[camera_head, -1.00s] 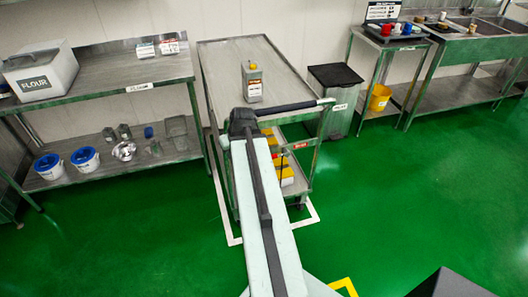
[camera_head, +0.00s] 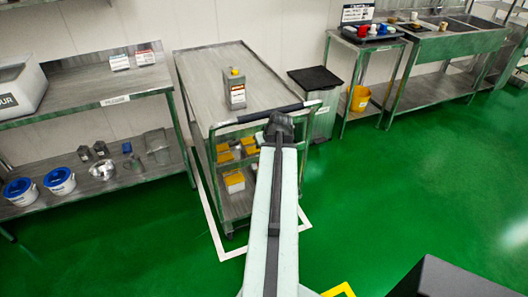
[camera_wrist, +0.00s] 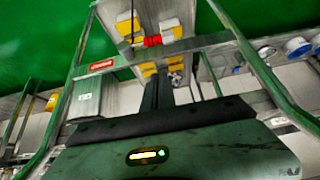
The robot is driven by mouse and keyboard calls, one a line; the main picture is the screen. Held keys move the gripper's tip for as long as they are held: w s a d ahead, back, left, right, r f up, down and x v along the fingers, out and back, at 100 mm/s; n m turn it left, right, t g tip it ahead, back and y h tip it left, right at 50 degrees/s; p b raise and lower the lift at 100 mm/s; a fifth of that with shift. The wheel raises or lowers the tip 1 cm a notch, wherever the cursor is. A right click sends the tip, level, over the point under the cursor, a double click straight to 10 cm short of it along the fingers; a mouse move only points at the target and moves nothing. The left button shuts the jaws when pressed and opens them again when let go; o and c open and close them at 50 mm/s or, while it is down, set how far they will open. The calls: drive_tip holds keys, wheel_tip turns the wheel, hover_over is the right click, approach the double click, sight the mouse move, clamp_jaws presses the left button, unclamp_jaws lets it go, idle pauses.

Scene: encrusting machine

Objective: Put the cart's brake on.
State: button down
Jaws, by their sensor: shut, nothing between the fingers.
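The cart (camera_head: 183,68) is a metal trolley with a flat top and a lower shelf, standing at the middle of the head view. Its dark-sleeved push handle (camera_head: 250,117) crosses its near end. My gripper (camera_head: 279,122) is shut and empty, in front of that handle; my arm hides part of the cart's near end. In the wrist view, the shut fingers (camera_wrist: 158,90) point toward the cart's frame. There a red part (camera_wrist: 152,41) shows between boxes, and a red label (camera_wrist: 102,64) is on a rail. I cannot tell whether the red part is the brake.
A lidded bin (camera_head: 318,108) stands to the right, a steel bench (camera_head: 105,87) to the left. Green floor (camera_head: 420,180) is clear at right.

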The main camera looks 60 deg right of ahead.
drive_tip(key=b+x, duration=0.6)
drive_tip(key=x, duration=0.2)
drive_tip(key=shift+s+f, duration=0.15)
drive_tip(key=shift+f, duration=0.15)
wheel_tip(320, 180, down, 3)
drive_tip(key=b, duration=0.3)
drive_tip(key=shift+s+a, duration=0.1)
drive_tip(key=shift+a, duration=0.05)
drive_tip(key=shift+s+a+f+b, duration=0.1)
drive_tip(key=shift+f+b, duration=0.25)
drive_tip(key=shift+b, duration=0.1)
drive_tip(key=shift+r, duration=0.1)
drive_tip(key=shift+s, duration=0.1)
